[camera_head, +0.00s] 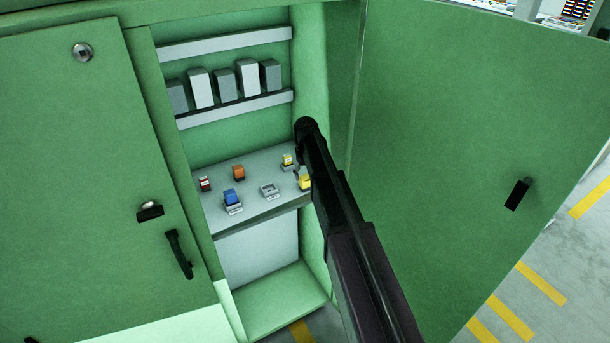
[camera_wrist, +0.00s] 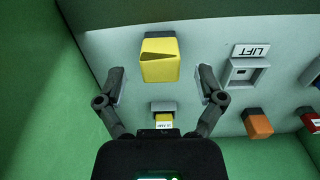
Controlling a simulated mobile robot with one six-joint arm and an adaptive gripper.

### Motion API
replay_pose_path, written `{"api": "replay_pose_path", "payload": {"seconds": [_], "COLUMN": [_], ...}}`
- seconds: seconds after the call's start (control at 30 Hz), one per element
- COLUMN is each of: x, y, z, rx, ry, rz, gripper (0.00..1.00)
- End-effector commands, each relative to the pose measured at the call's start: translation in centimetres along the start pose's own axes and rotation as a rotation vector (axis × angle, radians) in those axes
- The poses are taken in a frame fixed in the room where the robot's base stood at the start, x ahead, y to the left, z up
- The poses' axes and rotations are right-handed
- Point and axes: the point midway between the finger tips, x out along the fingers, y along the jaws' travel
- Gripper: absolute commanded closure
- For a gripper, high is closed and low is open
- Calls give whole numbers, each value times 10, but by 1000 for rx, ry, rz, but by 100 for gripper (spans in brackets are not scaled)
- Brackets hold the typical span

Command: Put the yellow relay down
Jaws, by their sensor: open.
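The yellow relay (camera_wrist: 160,57) stands on the grey shelf in the wrist view, centred just past my fingertips. In the head view the yellow relay (camera_head: 305,182) is at the right end of the front row, partly hidden by my arm. My gripper (camera_wrist: 164,84) is open, one finger to each side, with visible gaps to the relay. Nothing is held. Whether the relay sits in a socket under it cannot be told. An empty grey socket (camera_wrist: 242,72) labelled LIFT is beside it; it also shows in the head view (camera_head: 269,191).
A smaller yellow-and-grey piece (camera_wrist: 163,118) is close between my finger bases. Orange (camera_head: 239,172), red (camera_head: 204,184) and blue (camera_head: 233,198) pieces stand on the grey shelf (camera_head: 257,212). Green cabinet walls and the open door (camera_head: 465,150) bound the space.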

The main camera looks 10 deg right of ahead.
Motion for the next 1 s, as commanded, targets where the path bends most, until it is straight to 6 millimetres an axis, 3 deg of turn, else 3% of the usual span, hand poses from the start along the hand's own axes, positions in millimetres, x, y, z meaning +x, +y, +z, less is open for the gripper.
{"api": "replay_pose_path", "payload": {"seconds": [0.7, 1.0], "x": [-64, -82], "y": [0, -1], "z": [0, 0], "rx": [-1, -1], "ry": [0, 0], "rz": [0, 0], "gripper": [13, 13]}}
